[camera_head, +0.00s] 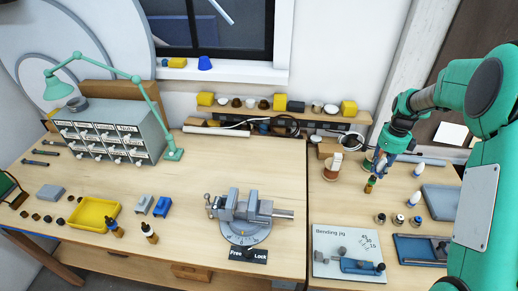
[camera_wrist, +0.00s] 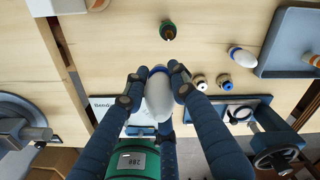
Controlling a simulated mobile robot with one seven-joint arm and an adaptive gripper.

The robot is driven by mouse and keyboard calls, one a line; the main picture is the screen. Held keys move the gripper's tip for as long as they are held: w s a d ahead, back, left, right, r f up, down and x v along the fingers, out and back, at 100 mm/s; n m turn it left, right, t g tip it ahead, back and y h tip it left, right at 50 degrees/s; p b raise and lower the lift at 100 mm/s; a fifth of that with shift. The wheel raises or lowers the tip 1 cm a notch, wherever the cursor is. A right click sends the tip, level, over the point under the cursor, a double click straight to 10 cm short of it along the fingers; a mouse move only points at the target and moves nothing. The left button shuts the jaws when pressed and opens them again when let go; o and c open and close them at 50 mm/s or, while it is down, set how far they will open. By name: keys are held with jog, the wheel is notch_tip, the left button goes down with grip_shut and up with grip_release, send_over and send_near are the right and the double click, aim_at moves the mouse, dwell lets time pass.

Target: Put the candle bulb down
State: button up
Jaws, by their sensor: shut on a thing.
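The candle bulb (camera_wrist: 158,97), white and elongated with a blue band at its far end, is between the fingers of my gripper (camera_wrist: 154,84) in the wrist view. The fingers are shut on it from both sides. In the head view my gripper (camera_head: 379,168) is over the right part of the bench, and I cannot make out the held bulb there. In the wrist view bare wood shows ahead of the bulb; its exact height above the bench is unclear.
A small green-and-brown bottle (camera_head: 370,185) stands close by my gripper. White blue-banded pieces (camera_head: 414,198) and small round holders (camera_head: 398,219) stand to the right and front. A grey tray (camera_head: 440,203) is farther right. The bending jig (camera_head: 333,240) is in front; a vise (camera_head: 245,212) is left.

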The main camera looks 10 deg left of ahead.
jog(key=w+a+n+p, duration=0.1)
jog(key=w+a+p, duration=0.15)
jog(key=a, duration=0.95)
jog(key=w+a+n+p, duration=0.2)
jog(key=a+p, duration=0.2)
jog(key=a, duration=0.7)
jog(key=s+a+n+p, duration=0.25)
jog(key=a+p, duration=0.35)
jog(key=a, duration=1.4)
jog(key=shift+s+a+f, duration=0.15)
jog(key=shift+a+f, duration=0.05)
jog(key=shift+f, duration=1.15)
jog(key=shift+s+a+f, duration=0.1)
jog(key=shift+a+f, duration=0.05)
jog(key=shift+f, duration=1.2)
jog(key=shift+w, duration=0.1)
jog(key=p, duration=0.2)
send_over(259, 156)
jog(key=shift+w+f, duration=0.2)
jog(key=shift+f, duration=0.55)
jog(key=shift+f, duration=0.15)
